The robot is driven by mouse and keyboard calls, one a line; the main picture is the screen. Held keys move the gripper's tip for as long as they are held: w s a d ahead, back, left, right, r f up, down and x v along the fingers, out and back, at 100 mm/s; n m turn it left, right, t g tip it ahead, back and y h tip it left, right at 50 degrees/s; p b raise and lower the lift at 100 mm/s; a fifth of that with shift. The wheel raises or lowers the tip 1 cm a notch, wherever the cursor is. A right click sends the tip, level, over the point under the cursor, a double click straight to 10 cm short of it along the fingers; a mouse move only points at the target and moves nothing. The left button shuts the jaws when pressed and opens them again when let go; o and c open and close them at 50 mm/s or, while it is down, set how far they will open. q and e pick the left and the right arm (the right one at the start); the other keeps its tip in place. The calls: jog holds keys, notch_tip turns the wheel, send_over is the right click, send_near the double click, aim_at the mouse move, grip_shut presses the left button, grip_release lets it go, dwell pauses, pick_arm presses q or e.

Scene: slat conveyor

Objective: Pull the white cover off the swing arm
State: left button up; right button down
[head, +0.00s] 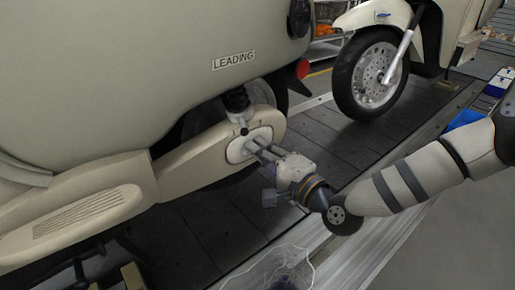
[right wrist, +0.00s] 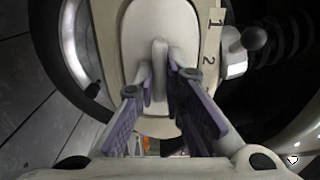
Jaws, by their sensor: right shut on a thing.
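The white cover (head: 236,152) sits on the side of the cream swing arm (head: 188,168) of the near scooter. In the right wrist view the cover (right wrist: 155,22) is an oval plate with a raised upright tab in its middle. My right gripper (head: 256,143) reaches in from the right and its fingers are at the cover. In the right wrist view its purple-padded fingers (right wrist: 163,80) are closed around the tab. The cover looks seated flat in the arm. My left gripper is not in view.
A clear bag-lined bin (head: 277,270) stands below my right gripper at the conveyor's edge. A second scooter's wheel (head: 370,74) stands on the dark slats (head: 325,140) behind. A blue box (head: 464,120) is at the right.

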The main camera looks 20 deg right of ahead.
jog(key=shift+s+d, duration=0.1)
jog(key=shift+s, duration=0.1)
jog(key=c, duration=1.6)
grip_release()
jog(key=shift+f, duration=0.1)
